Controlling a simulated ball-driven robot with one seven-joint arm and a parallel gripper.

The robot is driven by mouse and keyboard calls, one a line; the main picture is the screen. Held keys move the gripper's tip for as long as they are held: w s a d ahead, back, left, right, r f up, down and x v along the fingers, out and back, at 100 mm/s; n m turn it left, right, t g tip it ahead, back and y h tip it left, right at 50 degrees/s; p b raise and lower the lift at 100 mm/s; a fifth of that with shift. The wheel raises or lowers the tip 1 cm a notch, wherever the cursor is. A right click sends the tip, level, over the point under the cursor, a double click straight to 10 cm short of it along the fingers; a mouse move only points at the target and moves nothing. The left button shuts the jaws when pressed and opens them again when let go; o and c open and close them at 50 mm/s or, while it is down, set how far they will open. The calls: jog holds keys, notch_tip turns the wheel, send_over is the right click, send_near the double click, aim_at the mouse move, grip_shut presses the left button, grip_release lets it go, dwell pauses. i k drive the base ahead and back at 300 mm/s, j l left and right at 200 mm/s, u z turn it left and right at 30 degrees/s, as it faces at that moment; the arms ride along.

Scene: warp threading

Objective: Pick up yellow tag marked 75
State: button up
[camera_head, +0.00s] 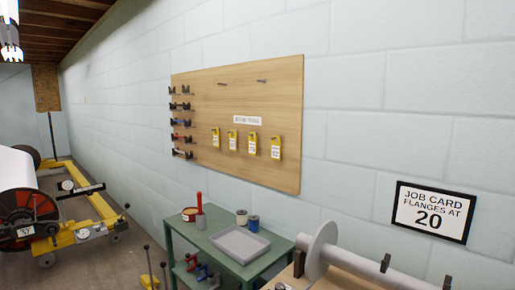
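Several yellow tags hang in a row on a wooden pegboard on the wall. From left to right they are the first tag (215,138), the second tag (233,140), the third tag (252,145) and the rightmost tag (276,147). Each has a white label with dark marks too small to read, so I cannot tell which is marked 75. A white label strip sits above them on the pegboard (285,95).
A green table (205,237) below the pegboard holds a grey tray (239,242), spools and a red-handled tool (199,212). A yellow-framed cart (85,232) is left on open floor.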

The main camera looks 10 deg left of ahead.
aim_at(252, 143)
jog(key=i+j, duration=0.7)
jog(key=j, duration=0.25)
jog(key=u, duration=0.05)
